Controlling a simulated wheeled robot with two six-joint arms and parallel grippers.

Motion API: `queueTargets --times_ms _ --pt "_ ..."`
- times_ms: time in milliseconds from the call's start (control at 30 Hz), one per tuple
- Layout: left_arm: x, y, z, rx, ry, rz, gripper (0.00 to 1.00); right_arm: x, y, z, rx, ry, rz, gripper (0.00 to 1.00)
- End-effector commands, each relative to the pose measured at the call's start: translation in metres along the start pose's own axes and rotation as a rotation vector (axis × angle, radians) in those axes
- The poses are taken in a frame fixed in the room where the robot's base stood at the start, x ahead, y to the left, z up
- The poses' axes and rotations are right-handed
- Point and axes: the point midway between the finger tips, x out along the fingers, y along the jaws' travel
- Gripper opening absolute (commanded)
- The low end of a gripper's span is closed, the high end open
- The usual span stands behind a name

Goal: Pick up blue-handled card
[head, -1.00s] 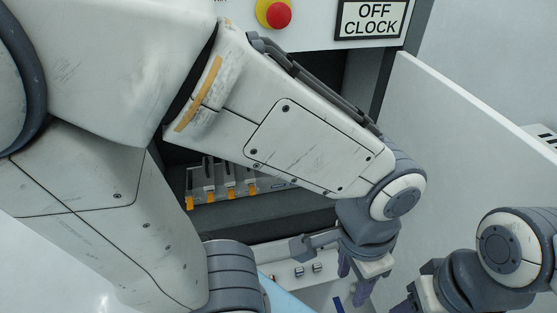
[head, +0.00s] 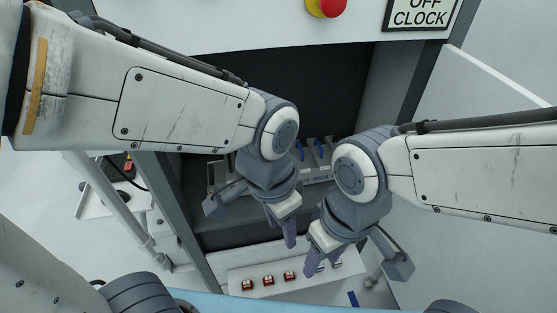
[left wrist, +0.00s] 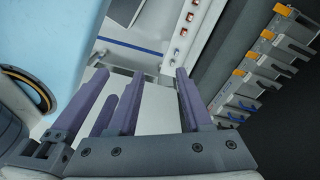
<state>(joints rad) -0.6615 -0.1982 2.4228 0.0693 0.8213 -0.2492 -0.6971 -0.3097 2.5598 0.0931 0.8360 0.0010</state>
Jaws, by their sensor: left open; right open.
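Blue-handled cards (head: 318,148) stand in the rack inside the dark bay, partly hidden behind my arms in the head view. Small blue handles (left wrist: 243,107) also show at the lower end of the card row in the left wrist view, beyond several orange-handled cards (left wrist: 266,35). My left gripper (head: 289,232) is open and empty, in front of and below the rack; its purple fingers (left wrist: 148,88) show spread in the left wrist view, apart from any card. My right gripper (head: 313,262) is open and empty, close beside it on the right.
A white panel (head: 238,275) with a row of red and white sockets (head: 268,281) lies below the bay. A red emergency button (head: 327,7) is above. A white door panel (head: 500,80) stands at the right. The two wrists leave little room between them.

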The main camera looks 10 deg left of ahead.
Motion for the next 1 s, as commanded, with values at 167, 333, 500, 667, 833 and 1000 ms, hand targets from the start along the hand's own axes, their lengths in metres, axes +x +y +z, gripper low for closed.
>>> queueTargets --times_ms 167,333,500,667,833,1000 --pt "0.022 -0.058 -0.089 0.449 0.047 -0.077 0.50 0.025 0.002 0.002 0.000 0.000 0.000 0.50" --pt "0.049 -0.130 -0.167 0.937 0.048 -0.189 0.50 0.044 0.003 0.003 -0.001 0.000 0.000 0.50" --pt "0.084 -0.208 -0.224 1.392 -0.011 -0.305 0.50 0.061 0.004 0.003 -0.001 0.000 0.000 0.50" --pt "0.112 -0.264 -0.253 1.709 -0.092 -0.384 0.50 0.071 0.005 0.004 -0.001 0.000 0.000 0.50" --pt "0.126 -0.294 -0.264 1.882 -0.153 -0.421 0.50 0.075 0.005 0.004 -0.001 0.000 0.000 0.50" --pt "0.144 -0.305 -0.270 1.920 -0.166 -0.425 0.50 0.070 0.005 0.004 -0.001 0.000 0.000 0.50"
